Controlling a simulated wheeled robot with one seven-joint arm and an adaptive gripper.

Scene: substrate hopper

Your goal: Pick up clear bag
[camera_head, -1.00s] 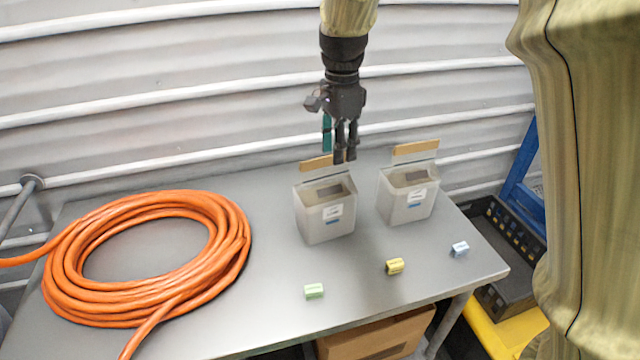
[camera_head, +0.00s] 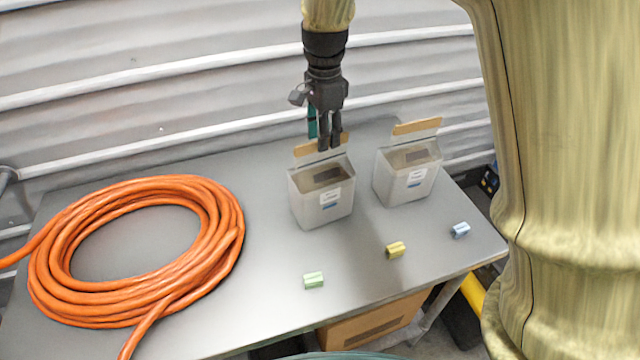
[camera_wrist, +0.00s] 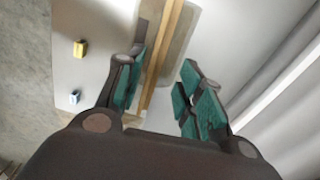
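Two pale translucent boxy bags with tan top strips stand upright on the table, a left one (camera_head: 309,208) and a right one (camera_head: 392,186). Each has a white and blue label on its front and an open top with dark contents. My gripper (camera_head: 329,148) points down over the left bag, its fingers overlapping the raised tan strip (camera_head: 308,149). In the wrist view my gripper (camera_wrist: 165,58) has its teal-padded fingers apart, with a tan strip (camera_wrist: 163,72) showing between them. Whether a finger touches the strip I cannot tell.
A large orange hose coil (camera_head: 220,250) covers the left of the grey table (camera_head: 260,300). A ribbed wall (camera_head: 150,70) stands behind; a cardboard box (camera_head: 370,322) is below.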

